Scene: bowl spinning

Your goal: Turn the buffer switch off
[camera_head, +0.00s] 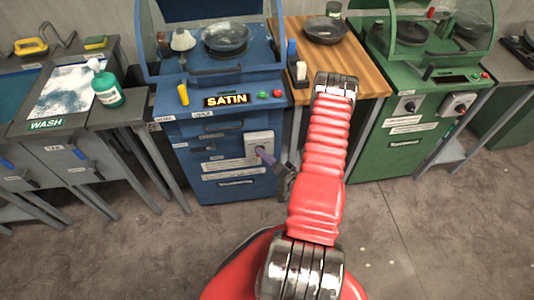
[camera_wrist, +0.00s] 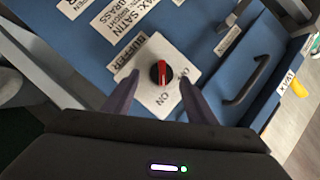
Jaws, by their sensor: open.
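The buffer switch (camera_wrist: 160,74) is a round black knob with a red pointer, on a white plate (camera_wrist: 151,96) labelled BUFFER. The pointer runs roughly up and down in the wrist view, in line with the ON label below it. Another label to its right is partly hidden by a finger. In the head view the switch plate (camera_head: 259,137) is on the front of the blue SATIN machine. My gripper (camera_wrist: 160,78) is open, its two purple fingers on either side of the knob. In the head view my gripper (camera_head: 263,154) is at the plate, partly covering it. I cannot tell whether the fingers touch the knob.
The blue machine (camera_head: 210,130) has a drawer handle (camera_wrist: 247,82) right of the switch in the wrist view. A wooden table (camera_head: 360,65) and a green machine (camera_head: 420,120) stand to the right. A wash bench (camera_head: 125,112) with a green bottle (camera_head: 107,88) stands left.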

